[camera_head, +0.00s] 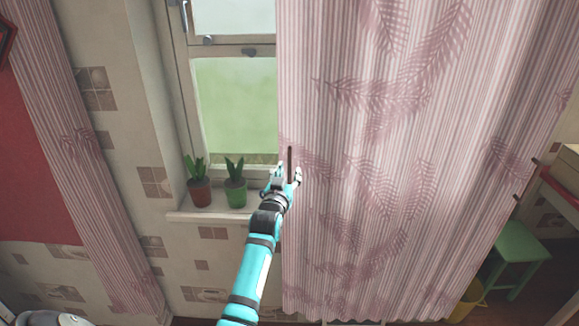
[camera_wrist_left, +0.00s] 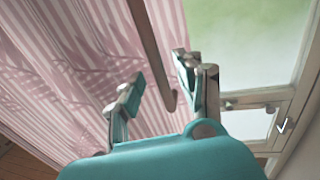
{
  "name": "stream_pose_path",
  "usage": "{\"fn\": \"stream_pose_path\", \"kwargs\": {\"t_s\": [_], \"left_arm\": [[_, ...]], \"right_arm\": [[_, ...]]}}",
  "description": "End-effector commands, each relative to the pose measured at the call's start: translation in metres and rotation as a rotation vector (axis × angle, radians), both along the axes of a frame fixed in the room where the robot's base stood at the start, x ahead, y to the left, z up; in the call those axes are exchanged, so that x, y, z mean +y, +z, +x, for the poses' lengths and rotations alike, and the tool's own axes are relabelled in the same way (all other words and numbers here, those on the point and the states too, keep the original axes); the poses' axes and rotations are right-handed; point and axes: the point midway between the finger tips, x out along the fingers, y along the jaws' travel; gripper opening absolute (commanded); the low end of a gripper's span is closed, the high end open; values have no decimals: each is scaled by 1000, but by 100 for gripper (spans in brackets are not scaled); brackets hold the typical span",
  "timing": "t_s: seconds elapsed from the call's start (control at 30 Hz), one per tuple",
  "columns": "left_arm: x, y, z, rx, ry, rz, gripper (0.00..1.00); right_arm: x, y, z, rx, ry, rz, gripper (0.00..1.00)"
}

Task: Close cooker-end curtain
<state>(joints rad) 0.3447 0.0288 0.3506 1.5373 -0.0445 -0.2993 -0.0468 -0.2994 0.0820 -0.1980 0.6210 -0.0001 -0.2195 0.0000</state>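A wide pink striped curtain (camera_head: 400,170) with a fern pattern hangs over the right part of the window; it also shows in the left wrist view (camera_wrist_left: 70,70). A narrower matching curtain (camera_head: 85,150) hangs at the left. I cannot tell which is the cooker-end one. A thin brown rod (camera_head: 290,156) hangs at the wide curtain's left edge. My left gripper (camera_head: 288,173) is at that edge, fingers apart. In the left wrist view, the rod's hooked lower end (camera_wrist_left: 170,101) lies between the open fingers, with gaps visible on both sides. My right gripper is out of view.
Two potted plants, one in a red pot (camera_head: 200,191) and one in a green pot (camera_head: 235,192), stand on the windowsill (camera_head: 205,216) left of my gripper. The window pane (camera_head: 235,105) is uncovered there. A green stool (camera_head: 518,246) stands at the right.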

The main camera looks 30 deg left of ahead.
Motion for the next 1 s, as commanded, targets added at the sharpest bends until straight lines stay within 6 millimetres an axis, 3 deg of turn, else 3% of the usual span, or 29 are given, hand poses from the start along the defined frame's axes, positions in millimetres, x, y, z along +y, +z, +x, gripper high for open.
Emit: {"fn": "stream_pose_path", "kwargs": {"t_s": [0.2,0.53,0.8,1.0], "left_arm": [[6,0,17,0,0,0,36],[7,0,18,0,0,1,36],[7,-1,18,1,0,1,1],[7,-1,18,1,0,1,0]], "right_arm": [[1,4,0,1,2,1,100],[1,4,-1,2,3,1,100],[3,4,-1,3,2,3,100],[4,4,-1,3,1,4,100]]}}
